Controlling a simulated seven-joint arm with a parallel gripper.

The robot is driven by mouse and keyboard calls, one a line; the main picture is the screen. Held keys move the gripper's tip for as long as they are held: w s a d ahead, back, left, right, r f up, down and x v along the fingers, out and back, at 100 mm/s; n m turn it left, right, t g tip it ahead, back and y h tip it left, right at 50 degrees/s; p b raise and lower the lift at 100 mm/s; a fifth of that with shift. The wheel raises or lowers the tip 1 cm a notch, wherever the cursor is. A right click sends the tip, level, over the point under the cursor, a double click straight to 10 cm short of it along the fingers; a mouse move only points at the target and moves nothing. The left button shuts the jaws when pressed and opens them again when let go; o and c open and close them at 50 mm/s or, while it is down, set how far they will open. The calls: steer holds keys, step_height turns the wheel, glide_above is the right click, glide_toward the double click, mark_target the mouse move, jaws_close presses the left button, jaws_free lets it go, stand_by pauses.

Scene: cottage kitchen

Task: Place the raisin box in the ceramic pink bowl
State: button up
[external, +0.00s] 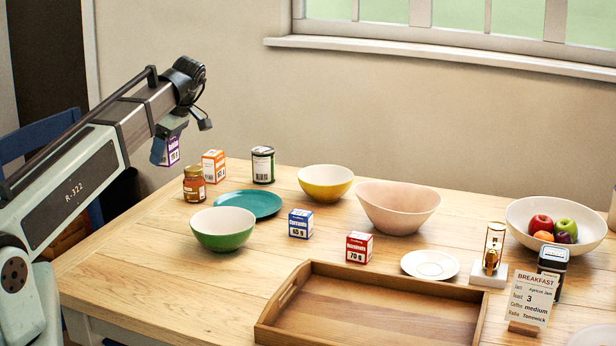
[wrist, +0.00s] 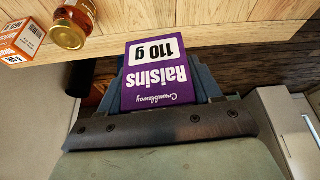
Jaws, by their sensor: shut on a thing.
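The raisin box is purple and white; in the wrist view the box (wrist: 158,70) shows the words "Raisins 110 g". My gripper (external: 168,148) is shut on the raisin box (external: 173,151) and holds it in the air at the left, higher in the picture than the tabletop items. The fingers are partly hidden behind the box in the wrist view. The ceramic pink bowl (external: 398,208) stands on the table right of centre, well to the right of my gripper. No contents show in it.
An orange box (external: 214,166), a honey-coloured jar (external: 194,185), a can (external: 263,165), a teal plate (external: 262,203), a green bowl (external: 222,240) and a yellow bowl (external: 326,194) stand at the left and middle. Blue (external: 301,223) and red (external: 359,247) boxes stand before the pink bowl. A wooden tray (external: 385,314) lies in front.

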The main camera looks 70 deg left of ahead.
steer(key=w+d+m, duration=0.2)
steer(key=w+m, duration=0.1)
steer(key=w, duration=1.2)
steer(key=m+t+y, duration=0.2)
steer(key=m+t, duration=0.1)
steer(key=m, duration=0.4)
glide_above(396, 208)
steer(key=s+d, duration=0.3)
steer(key=d, duration=0.1)
steer(key=shift+w+d+f, duration=0.1)
steer(key=shift+d+f, duration=0.05)
steer(key=shift+f, duration=7.2)
steer(key=shift+f, duration=0.1)
steer(key=o, duration=0.8)
steer(key=shift+o, duration=0.2)
